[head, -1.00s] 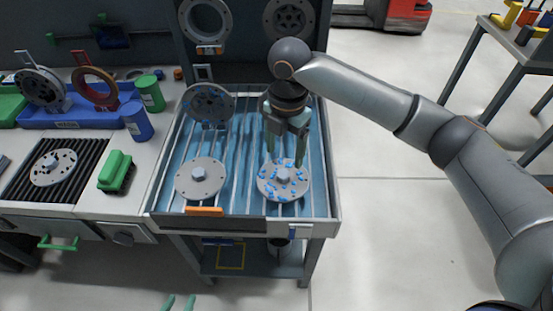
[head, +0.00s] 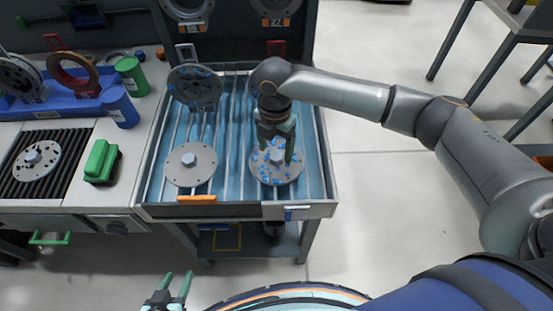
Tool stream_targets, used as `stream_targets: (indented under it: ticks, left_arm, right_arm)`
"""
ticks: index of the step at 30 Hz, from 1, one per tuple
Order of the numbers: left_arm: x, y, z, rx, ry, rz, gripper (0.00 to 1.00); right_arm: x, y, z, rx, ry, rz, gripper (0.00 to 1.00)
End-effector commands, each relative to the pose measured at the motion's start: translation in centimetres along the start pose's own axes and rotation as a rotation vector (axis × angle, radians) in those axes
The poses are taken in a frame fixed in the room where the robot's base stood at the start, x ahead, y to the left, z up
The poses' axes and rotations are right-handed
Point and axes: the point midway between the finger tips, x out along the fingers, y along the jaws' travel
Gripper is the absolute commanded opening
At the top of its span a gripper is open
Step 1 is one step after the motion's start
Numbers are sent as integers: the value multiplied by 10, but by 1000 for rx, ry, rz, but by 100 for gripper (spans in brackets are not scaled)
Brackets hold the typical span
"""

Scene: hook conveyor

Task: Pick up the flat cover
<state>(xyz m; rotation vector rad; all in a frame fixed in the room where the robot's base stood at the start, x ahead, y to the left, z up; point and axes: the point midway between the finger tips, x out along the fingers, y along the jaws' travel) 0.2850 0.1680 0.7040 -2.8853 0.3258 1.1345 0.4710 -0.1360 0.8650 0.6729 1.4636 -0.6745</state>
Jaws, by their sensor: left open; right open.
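A round flat grey cover with blue specks and a raised hub (head: 276,172) lies at the right front of the blue-floored tray (head: 236,210). My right gripper (head: 277,156) is open just over it, its fingers on either side of the hub; I cannot tell whether they touch it. A plain grey flat disc with a hub (head: 191,166) lies beside it at the tray's left front. My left gripper (head: 176,290) is open and empty at the bottom edge, far from the tray.
A dark speckled disc (head: 195,86) sits at the tray's back left. Left of the tray, a bench holds a green brush (head: 101,160), a blue can (head: 120,107), a green can (head: 131,76) and a hubbed disc (head: 37,160) on a black grate.

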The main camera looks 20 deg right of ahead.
Motion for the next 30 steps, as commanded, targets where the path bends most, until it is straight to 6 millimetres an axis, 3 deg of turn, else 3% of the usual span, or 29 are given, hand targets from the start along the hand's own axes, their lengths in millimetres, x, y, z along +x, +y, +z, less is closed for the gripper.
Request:
stream_targets:
  ticks: [4,13,30]
  left_arm:
    - [1,0,0,0,0,0,50]
    - [1,0,-1,1,2,0,50]
    - [1,0,-1,1,3,0,50]
  right_arm:
    - [18,0,0,0,1,-1,76]
    - [22,0,0,-1,0,1,75]
    - [22,0,0,0,0,0,11]
